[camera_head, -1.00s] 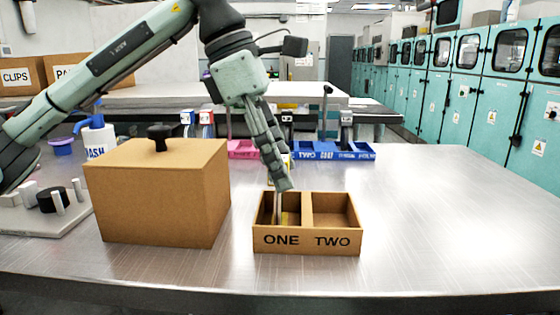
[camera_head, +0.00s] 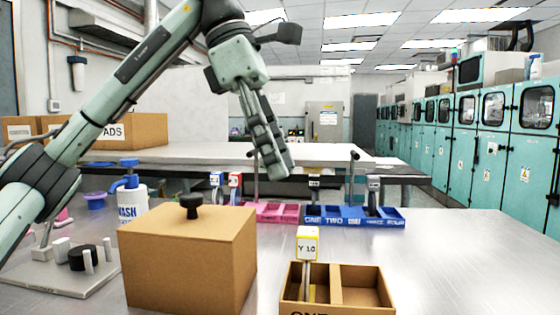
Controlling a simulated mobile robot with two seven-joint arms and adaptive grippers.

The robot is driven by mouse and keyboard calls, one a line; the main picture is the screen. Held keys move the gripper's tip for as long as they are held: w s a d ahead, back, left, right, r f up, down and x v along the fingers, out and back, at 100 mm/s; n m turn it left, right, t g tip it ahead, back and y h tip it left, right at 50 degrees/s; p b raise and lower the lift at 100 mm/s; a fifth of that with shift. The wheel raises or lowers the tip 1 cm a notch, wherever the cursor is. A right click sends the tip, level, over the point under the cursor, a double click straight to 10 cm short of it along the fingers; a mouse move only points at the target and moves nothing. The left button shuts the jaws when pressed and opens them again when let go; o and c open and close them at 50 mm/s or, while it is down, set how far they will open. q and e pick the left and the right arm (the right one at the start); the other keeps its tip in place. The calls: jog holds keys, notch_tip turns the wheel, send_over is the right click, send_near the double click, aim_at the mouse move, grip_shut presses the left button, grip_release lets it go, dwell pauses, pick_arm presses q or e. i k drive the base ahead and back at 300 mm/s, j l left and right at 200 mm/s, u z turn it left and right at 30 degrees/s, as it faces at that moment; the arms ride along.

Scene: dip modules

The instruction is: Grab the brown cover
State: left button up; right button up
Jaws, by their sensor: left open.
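The brown cover (camera_head: 185,262) is a large box-like lid with a black knob (camera_head: 190,207) on top. It stands on the metal table at the lower left of centre, its lower edge near the bottom of the view. My left gripper (camera_head: 273,172) is open and empty, pointing down. It is above and to the right of the cover, apart from it. My right gripper is not in view.
A brown tray (camera_head: 362,303) with two compartments stands right of the cover; a module labelled Y 1.0 (camera_head: 307,243) stands in its left one. Pink (camera_head: 275,212) and blue (camera_head: 350,216) trays lie behind. A wash bottle (camera_head: 131,197) is left. The table's right side is clear.

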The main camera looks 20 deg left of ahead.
aim_at(188, 257)
jog(key=i+j+u, duration=0.1)
jog(key=u, duration=1.05)
